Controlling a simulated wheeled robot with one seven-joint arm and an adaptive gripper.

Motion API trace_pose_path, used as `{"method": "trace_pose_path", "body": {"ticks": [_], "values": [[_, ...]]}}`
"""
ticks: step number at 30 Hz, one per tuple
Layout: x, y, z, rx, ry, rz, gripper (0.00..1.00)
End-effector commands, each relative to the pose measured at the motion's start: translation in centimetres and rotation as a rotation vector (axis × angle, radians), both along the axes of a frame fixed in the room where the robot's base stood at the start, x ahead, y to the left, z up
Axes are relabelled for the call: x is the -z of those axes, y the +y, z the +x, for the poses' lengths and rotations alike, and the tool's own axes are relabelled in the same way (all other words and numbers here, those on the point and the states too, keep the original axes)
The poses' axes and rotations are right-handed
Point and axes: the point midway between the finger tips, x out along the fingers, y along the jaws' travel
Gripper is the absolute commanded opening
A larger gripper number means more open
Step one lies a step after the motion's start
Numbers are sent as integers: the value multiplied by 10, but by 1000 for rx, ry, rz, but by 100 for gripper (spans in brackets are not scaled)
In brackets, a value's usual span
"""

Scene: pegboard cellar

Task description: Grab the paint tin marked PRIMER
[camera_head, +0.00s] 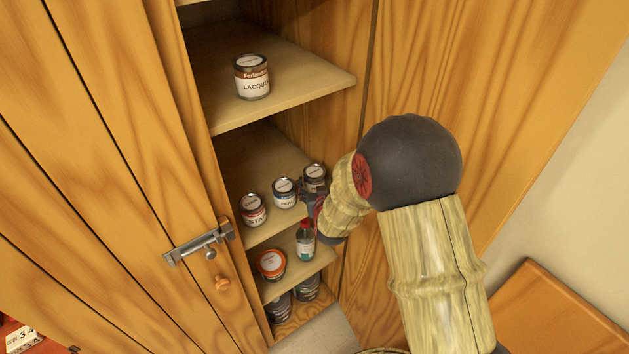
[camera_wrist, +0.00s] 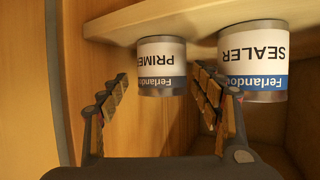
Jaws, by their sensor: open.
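The PRIMER tin (camera_wrist: 161,66) shows upside down in the wrist view, grey with a white label, on a shelf. In the head view it appears to be the rightmost tin (camera_head: 315,174) of the row on the middle shelf, its front partly hidden by my gripper (camera_head: 312,198). In the wrist view, my gripper (camera_wrist: 161,82) is open, with one finger on each side of the line to the tin. Gaps show on both sides, and I cannot tell whether the fingertips reach past its front.
The SEALER tin (camera_head: 285,193) stands close beside it, then a STAIN tin (camera_head: 253,210). A LACQUER tin (camera_head: 252,78) is on the shelf above. A red-capped bottle (camera_head: 305,242) and an orange tin (camera_head: 271,264) stand below. The cabinet's side wall is close on the other side.

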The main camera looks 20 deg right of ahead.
Motion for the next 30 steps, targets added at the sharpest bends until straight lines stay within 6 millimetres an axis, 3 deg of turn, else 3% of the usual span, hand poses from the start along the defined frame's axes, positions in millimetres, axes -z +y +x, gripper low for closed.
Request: {"method": "trace_pose_path", "body": {"ticks": [9,19,30], "values": [[17,-9,37,0,0,0,64],[17,-10,42,0,-1,0,64],[17,-10,41,0,0,0,43]]}}
